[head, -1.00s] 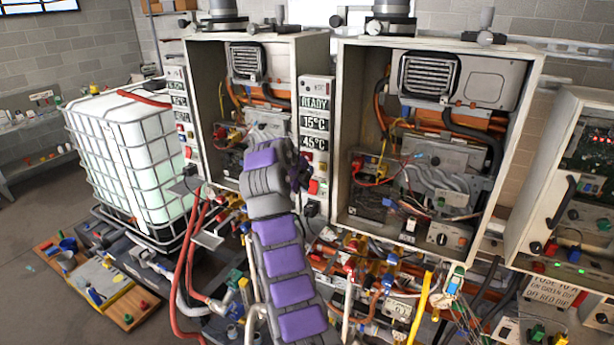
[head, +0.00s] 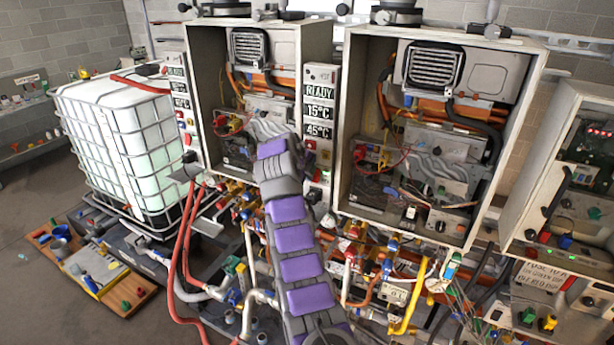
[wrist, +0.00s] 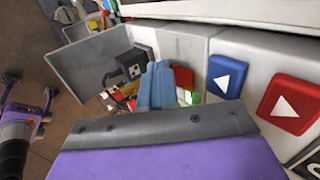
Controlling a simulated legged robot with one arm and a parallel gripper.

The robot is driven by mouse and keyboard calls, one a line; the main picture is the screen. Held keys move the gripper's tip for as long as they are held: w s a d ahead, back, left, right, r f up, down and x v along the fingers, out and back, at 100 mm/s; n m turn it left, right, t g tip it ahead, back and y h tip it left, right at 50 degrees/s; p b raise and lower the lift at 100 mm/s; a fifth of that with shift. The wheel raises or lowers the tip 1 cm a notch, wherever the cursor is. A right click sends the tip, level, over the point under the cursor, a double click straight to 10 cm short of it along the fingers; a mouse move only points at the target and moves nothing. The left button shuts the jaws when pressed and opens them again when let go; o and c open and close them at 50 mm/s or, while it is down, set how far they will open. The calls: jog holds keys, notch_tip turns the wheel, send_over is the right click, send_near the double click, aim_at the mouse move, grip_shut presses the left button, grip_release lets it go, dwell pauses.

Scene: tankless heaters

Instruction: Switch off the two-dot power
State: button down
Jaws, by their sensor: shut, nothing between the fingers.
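My gripper's purple and grey jaw (wrist: 155,128) fills the bottom of the wrist view. It is shut and holds nothing. Just beyond its edge is a dark box (wrist: 133,68) with small pale dots, and a blue piece (wrist: 158,85) stands in front of it. I cannot tell for sure whether this dotted box is the two-dot power switch. A blue button (wrist: 224,77) and a red button (wrist: 291,101) with white triangles sit on a pale panel to the right. In the head view my purple arm reaches toward the middle display panel (head: 320,92); the gripper's end is hidden behind it.
Two open heater cabinets (head: 340,150) stand side by side, with valves and pipes below them. A caged white tank (head: 125,130) is at left. A control box with red and green lights (head: 590,165) is at right. Red hoses (head: 185,245) hang left of my arm.

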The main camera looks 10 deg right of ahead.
jog(key=shift+d, duration=0.75)
jog(key=shift+a, duration=0.2)
jog(key=shift+r+p, duration=0.75)
jog(key=shift+r, duration=0.1)
